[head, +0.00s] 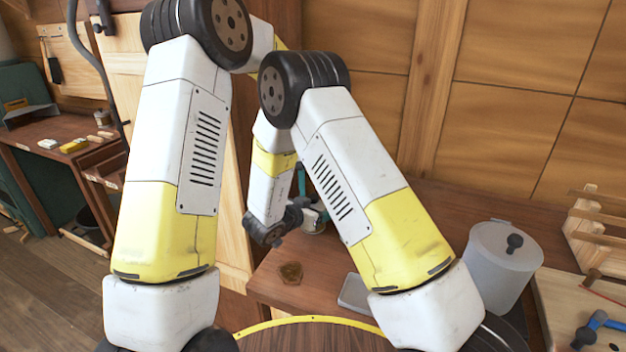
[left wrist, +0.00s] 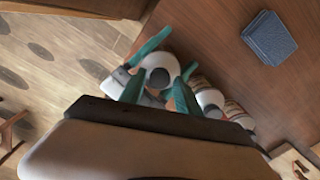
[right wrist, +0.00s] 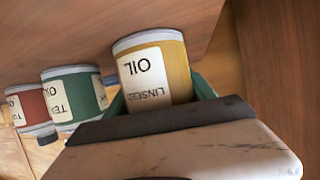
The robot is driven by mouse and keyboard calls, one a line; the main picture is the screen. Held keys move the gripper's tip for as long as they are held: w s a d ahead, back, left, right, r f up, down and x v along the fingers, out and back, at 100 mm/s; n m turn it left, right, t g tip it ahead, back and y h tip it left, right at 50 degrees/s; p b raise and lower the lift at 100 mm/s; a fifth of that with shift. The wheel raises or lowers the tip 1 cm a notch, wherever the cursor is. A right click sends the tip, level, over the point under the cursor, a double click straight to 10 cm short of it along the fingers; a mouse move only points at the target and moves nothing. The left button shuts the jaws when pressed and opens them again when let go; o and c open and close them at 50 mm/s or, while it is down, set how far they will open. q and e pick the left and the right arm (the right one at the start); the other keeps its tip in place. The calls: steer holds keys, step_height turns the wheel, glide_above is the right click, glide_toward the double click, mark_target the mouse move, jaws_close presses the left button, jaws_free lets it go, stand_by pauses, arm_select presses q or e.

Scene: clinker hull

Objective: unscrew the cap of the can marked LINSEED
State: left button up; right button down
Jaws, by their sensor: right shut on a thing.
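The yellow can marked LINSEED OIL (right wrist: 170,75) sits between the teal fingers of my right gripper (right wrist: 160,98), which is shut on its side. In the right wrist view its lettering is upside down and its cap is hidden. In the left wrist view the can's pale round top (left wrist: 160,62) shows from above, with a small dark spot on it that may be the cap. My left gripper (left wrist: 160,88) is over this top, its fingers apart on either side. In the head view my left gripper (head: 301,180) is above the can, which is mostly hidden by my arms.
A green can (right wrist: 75,95) and a red can (right wrist: 28,106) stand in a row beside it.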

arm_select(q)
steer(key=shift+f, duration=0.3)
jaws_close()
steer(key=shift+o, duration=1.2)
jaws_free()
steer(key=shift+r, duration=2.3)
